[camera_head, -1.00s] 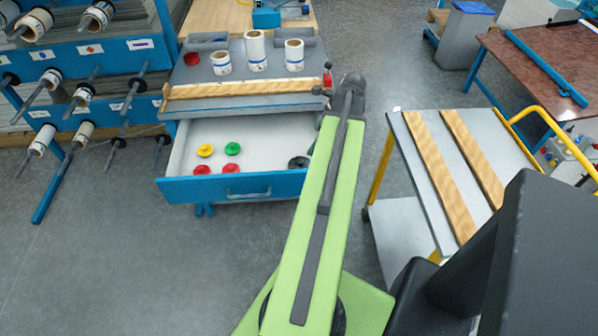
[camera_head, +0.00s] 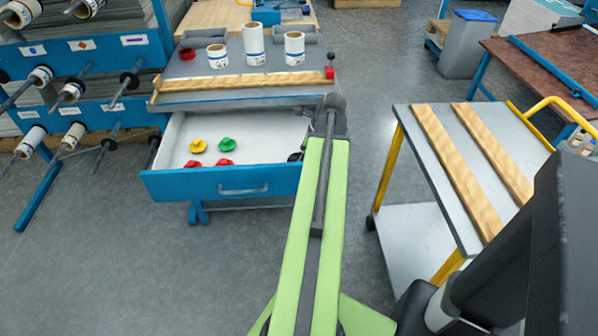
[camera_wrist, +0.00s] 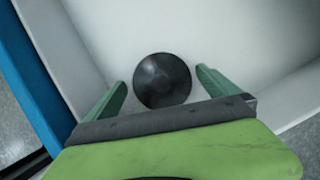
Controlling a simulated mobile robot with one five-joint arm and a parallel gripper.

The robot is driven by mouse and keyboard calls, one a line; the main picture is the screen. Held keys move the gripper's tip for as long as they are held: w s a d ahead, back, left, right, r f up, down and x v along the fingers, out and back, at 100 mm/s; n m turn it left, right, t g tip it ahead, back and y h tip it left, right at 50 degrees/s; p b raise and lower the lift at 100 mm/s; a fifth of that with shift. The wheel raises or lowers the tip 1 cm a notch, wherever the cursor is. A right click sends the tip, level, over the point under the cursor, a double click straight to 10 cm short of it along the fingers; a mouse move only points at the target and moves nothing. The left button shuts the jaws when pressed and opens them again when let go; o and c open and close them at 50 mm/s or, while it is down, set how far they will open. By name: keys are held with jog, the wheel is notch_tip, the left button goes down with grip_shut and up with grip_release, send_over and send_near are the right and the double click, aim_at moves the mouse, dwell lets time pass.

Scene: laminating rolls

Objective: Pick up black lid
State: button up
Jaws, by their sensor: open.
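The black lid (camera_wrist: 162,80) is a round dark disc on the white drawer floor in the wrist view. In the head view only a dark sliver (camera_head: 295,157) shows at the drawer's right end, mostly hidden by my arm. My gripper (camera_wrist: 162,88) is open, with one green finger to the left of the lid and one to the right. Gaps show between the lid and both fingers, and I cannot tell the height. The open drawer (camera_head: 220,184) has a blue front and white inside.
Yellow (camera_head: 198,146) and green (camera_head: 227,144) lids and two red ones lie in the drawer's left half. White rolls (camera_head: 254,45) and a wooden strip (camera_head: 245,84) are on the bench above. A cart (camera_head: 455,185) with two wooden strips stands at right.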

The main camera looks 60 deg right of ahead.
jog(key=shift+w+f, duration=0.1)
jog(key=shift+f, duration=0.05)
jog(key=shift+c, duration=0.4)
jog(key=c, duration=1.2)
jog(key=shift+p, duration=0.3)
